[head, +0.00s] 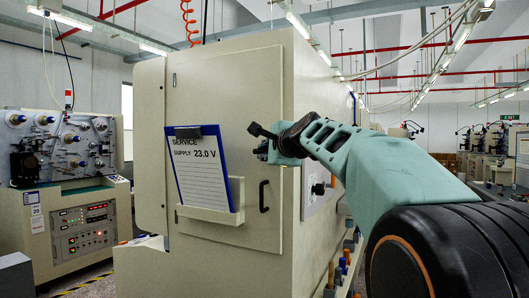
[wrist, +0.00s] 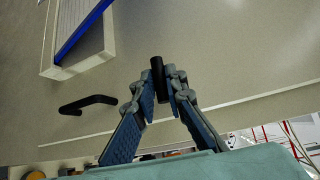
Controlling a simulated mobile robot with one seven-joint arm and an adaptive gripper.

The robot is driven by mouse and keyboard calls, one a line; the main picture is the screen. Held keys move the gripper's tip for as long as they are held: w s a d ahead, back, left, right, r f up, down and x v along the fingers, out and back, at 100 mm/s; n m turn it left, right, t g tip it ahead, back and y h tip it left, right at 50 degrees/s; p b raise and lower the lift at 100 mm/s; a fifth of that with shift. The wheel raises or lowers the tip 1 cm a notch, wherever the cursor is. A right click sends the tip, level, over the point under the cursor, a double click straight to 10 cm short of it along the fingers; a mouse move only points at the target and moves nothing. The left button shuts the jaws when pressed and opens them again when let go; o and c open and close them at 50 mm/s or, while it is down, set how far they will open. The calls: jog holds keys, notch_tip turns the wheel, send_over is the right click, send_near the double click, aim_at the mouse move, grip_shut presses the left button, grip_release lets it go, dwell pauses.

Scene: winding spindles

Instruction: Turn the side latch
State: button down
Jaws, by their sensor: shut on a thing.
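The side latch (wrist: 158,68) is a short black bar on the beige cabinet door, seen in the wrist view between my fingertips. My gripper (wrist: 161,88) is shut on it, with one blue-padded finger on each side. The bar's upper end sticks out past the fingertips. In the head view my gripper (head: 263,151) is at the door's right side, just right of the clipboard. The latch cannot be made out there, and I cannot tell its turn angle against the door. The door looks closed.
A black door handle (head: 263,196) is below my gripper, and shows left of my fingers in the wrist view (wrist: 88,104). A blue clipboard (head: 203,165) reading "SERVICE SUPPLY 23.0 V" sits in a holder on the door (head: 227,100). A winding machine (head: 75,225) stands at left.

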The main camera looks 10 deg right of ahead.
jog(key=shift+r+p, duration=0.25)
jog(key=shift+p, duration=0.7)
jog(key=n+g+h+p, duration=0.1)
jog(key=g+p, duration=0.1)
jog(key=p, duration=0.3)
jog(key=n+g+h+p, duration=0.2)
jog(key=p, duration=0.4)
jog(key=n+g+h+p, duration=0.2)
jog(key=p, duration=0.4)
jog(key=shift+w+a+r+g, duration=0.2)
jog(key=shift+w+a+g, duration=0.1)
jog(key=shift+a, duration=0.05)
jog(key=shift+w+a+n+g+h, duration=0.1)
jog(key=shift+a+n+g+h, duration=0.05)
jog(key=shift+n+g+h, duration=1.2)
jog(key=shift+h, duration=0.45)
jog(key=c, duration=2)
grip_release()
jog(key=shift+o, duration=0.2)
